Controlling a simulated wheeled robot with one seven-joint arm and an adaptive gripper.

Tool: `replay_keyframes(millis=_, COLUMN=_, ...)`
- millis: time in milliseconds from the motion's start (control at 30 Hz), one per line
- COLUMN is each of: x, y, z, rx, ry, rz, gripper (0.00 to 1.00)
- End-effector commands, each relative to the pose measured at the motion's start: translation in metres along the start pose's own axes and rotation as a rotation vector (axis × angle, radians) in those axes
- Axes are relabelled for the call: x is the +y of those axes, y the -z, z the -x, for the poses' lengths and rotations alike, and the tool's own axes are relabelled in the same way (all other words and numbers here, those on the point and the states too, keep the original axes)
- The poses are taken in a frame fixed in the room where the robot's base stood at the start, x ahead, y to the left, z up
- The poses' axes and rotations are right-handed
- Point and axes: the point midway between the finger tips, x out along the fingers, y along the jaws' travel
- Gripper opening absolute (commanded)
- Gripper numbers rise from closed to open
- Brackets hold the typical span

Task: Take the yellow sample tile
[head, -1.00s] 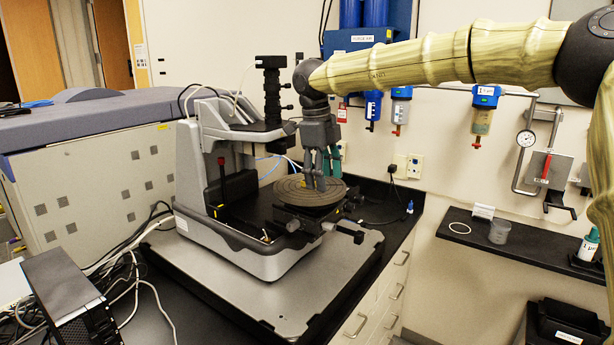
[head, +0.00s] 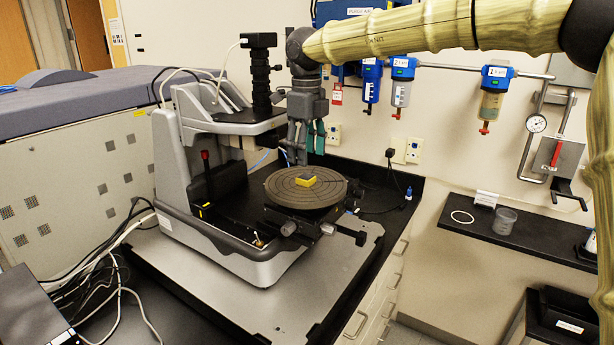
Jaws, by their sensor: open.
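The yellow sample tile (head: 306,180) lies on the round grey stage (head: 285,195) of the stylus profiler (head: 190,160), near the stage's middle. It is a small yellow block with a dark patch on its top. My gripper (head: 297,160) hangs pointing down, above and slightly behind the tile in the picture. Its fingers are apart and nothing shows between them. A gap shows between the fingertips and the tile.
The profiler's dark optical column (head: 259,75) stands close to the left of my gripper. Stage knobs (head: 325,228) stick out at the front. Filters (head: 401,80) hang on the wall. A shelf (head: 530,238) at right holds a clear cup (head: 504,220) and a white ring.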

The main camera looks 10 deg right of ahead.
Motion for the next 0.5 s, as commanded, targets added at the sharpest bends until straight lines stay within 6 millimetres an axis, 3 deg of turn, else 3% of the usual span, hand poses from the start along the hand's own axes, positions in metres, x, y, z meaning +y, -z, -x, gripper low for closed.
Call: replay_keyframes(millis=500, x=-0.001, y=0.002, z=-0.05, rx=0.005, ry=-0.002, rz=0.001, gripper=0.59)
